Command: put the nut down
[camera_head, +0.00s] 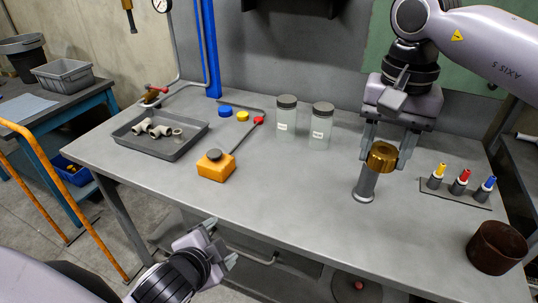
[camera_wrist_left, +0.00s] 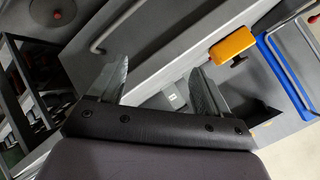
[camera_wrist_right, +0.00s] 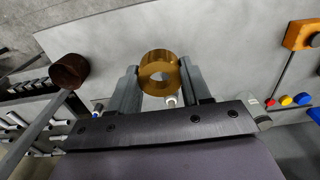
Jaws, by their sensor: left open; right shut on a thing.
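The nut (camera_head: 382,153) is a brass-coloured ring held between the fingers of my right gripper (camera_head: 386,158), over the right part of the workbench. In the right wrist view the nut (camera_wrist_right: 147,72) sits between the fingertips with its hole showing. A grey upright post with a round foot (camera_head: 366,186) stands on the bench just below the nut; whether the two touch, I cannot tell. My left gripper (camera_head: 221,242) is open and empty in front of the bench's front edge. Its spread fingers (camera_wrist_left: 158,75) also show in the left wrist view.
Three coloured-tip pieces (camera_head: 461,181) on a dark strip and a brown cup (camera_head: 497,247) stand to the right. Two lidded jars (camera_head: 320,128) stand behind and left. An orange block (camera_head: 215,167) and a grey tray (camera_head: 178,151) with fittings lie further left. The front middle is clear.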

